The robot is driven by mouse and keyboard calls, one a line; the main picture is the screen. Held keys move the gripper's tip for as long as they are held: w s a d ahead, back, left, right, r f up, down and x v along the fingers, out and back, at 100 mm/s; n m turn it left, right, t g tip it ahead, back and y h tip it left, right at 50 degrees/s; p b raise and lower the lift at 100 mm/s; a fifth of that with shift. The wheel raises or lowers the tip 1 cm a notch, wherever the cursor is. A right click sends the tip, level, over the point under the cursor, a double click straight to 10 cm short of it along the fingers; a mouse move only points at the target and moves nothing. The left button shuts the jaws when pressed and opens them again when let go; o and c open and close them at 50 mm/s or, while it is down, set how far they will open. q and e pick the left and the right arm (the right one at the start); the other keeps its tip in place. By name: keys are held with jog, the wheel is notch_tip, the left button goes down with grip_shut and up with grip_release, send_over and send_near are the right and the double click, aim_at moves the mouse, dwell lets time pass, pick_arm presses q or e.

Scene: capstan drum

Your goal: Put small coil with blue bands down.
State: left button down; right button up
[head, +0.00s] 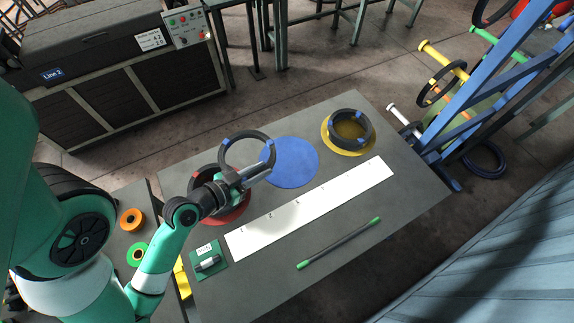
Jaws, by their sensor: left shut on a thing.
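The blue disc looks bare. Another dark coil with blue bands (369,124) lies on the yellow disc (350,153). A dark coil (196,187) lies on the red disc, partly hidden by my left gripper. My right gripper is not in view.
A white numbered strip (325,203) crosses the grey table (408,190). A green-tipped rod (340,243) lies in front of it. A green card with a small cylinder (207,262) is at front left. A blue rack with pegs (480,95) stands at right.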

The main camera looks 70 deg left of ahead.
pick_arm(q)
jog(key=shift+w+r, duration=0.1)
jog(key=shift+w, duration=0.1)
jog(key=w+d+x, duration=0.1)
jog(key=d+x, duration=0.1)
jog(key=x, duration=0.8)
jog(key=b, duration=0.2)
send_over(301, 176)
jog(key=s, duration=0.1)
notch_tip(301, 176, down, 5)
jog(key=shift+d, duration=0.1)
jog(key=shift+w+f, duration=0.2)
jog(key=shift+w, duration=0.1)
jog(key=shift+w+f+b, duration=0.15)
jog(key=shift+f+b, duration=0.85)
jog(key=shift+f, duration=0.85)
jog(key=shift+f+b, duration=0.4)
jog(key=shift+f, duration=0.15)
